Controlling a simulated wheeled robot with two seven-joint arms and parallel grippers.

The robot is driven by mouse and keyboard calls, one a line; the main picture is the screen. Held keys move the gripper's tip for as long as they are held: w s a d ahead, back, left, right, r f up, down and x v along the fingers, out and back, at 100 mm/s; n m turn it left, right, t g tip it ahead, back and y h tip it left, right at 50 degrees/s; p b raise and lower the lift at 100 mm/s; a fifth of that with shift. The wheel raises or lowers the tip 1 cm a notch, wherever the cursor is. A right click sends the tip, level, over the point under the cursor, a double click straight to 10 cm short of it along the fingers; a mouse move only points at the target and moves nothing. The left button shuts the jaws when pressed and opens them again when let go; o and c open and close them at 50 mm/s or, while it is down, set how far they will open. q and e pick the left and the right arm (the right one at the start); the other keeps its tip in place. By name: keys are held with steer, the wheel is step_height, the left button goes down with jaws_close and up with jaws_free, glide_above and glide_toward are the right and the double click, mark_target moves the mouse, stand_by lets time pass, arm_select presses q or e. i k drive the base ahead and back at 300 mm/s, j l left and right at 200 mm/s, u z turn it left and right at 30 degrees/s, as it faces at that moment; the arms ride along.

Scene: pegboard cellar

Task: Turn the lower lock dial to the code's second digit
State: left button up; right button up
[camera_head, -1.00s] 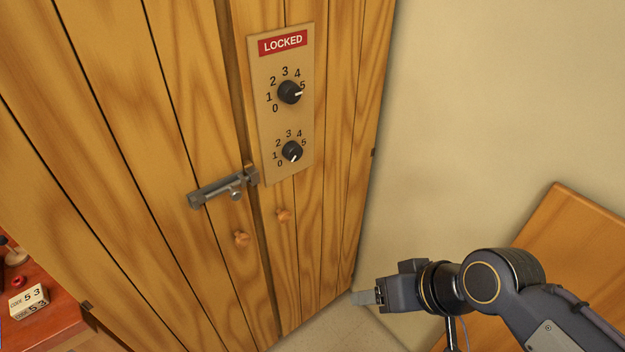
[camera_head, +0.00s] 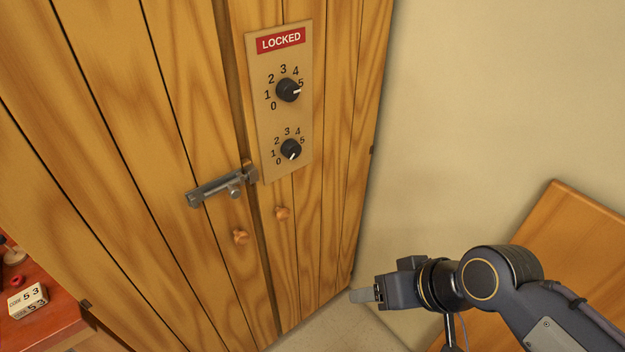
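The lower lock dial (camera_head: 291,149) is a black knob on a tan lock plate (camera_head: 271,166). Digits 0 to 5 run around it, and its white mark points down, to the right of the 0 and away from the other digits. The upper dial (camera_head: 287,90) has its white mark toward the 5. A red LOCKED sign (camera_head: 281,41) is above it. A code block (camera_head: 27,300) at the lower left reads CODE 5 3. My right gripper (camera_head: 362,296) is below and right of the plate, well apart from the dials; its finger gap cannot be made out. My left gripper is not in view.
The plate is on a wooden cabinet with a metal latch bolt (camera_head: 221,186) across its doors and two round knobs (camera_head: 240,237). A wooden board (camera_head: 575,225) is at the right. The space before the dials is clear.

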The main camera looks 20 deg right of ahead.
mark_target(290, 148)
steer(key=k+l+u, duration=0.15)
steer(key=l+u, duration=0.2)
steer(key=k+l+u, duration=0.2)
steer(key=u, duration=0.2)
steer(key=k+l+u, duration=0.2)
steer(key=u, duration=0.15)
